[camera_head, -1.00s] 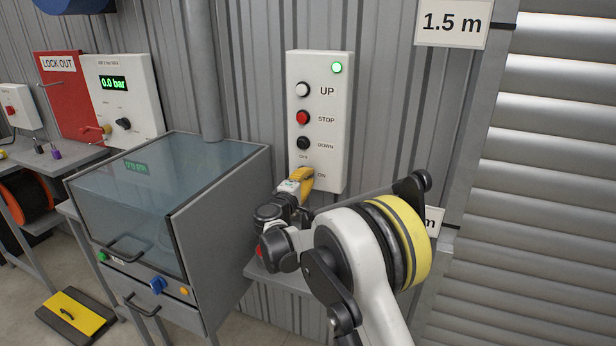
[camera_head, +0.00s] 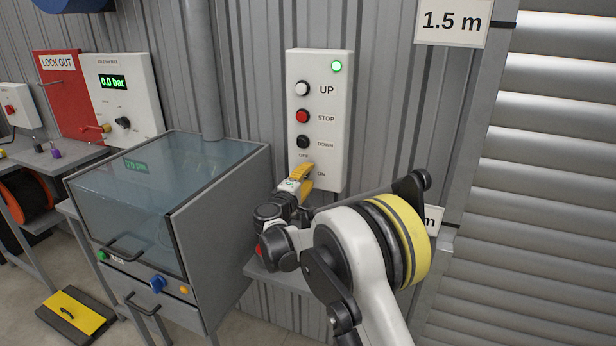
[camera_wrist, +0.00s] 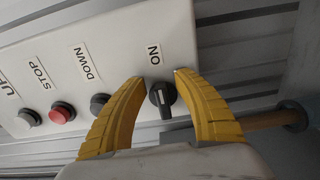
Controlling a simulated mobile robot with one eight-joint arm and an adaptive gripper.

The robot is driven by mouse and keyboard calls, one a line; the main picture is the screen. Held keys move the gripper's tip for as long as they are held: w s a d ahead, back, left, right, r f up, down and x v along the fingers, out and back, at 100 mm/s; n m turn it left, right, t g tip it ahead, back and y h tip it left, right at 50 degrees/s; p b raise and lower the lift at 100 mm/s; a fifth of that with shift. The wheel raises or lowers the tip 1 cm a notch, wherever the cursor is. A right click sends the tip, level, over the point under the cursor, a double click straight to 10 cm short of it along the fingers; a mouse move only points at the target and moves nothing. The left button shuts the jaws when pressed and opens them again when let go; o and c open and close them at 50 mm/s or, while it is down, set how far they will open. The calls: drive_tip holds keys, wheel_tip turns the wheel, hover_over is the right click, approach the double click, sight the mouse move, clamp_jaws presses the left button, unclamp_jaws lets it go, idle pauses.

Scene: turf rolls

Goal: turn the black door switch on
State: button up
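The black door switch (camera_wrist: 162,96) is a round knob with a raised grip bar on the white control box (camera_head: 325,118). In the wrist view its bar runs roughly up and down the picture, with the ON label above it. I cannot tell surely which end is the pointer. My gripper (camera_head: 308,178) is open at the bottom of the box. In the wrist view its two yellow fingers (camera_wrist: 160,78) stand on either side of the knob, with visible gaps. The fingers hide the knob in the head view.
The box also bears UP (camera_head: 302,89), STOP (camera_head: 302,116) and DOWN (camera_head: 302,142) buttons and a lit green lamp (camera_head: 336,67). A glass-topped cabinet (camera_head: 165,200) stands left of my arm. A roller shutter (camera_head: 540,200) is at right. A brown bar (camera_wrist: 265,121) lies right of the fingers.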

drive_tip(key=v, duration=1.2)
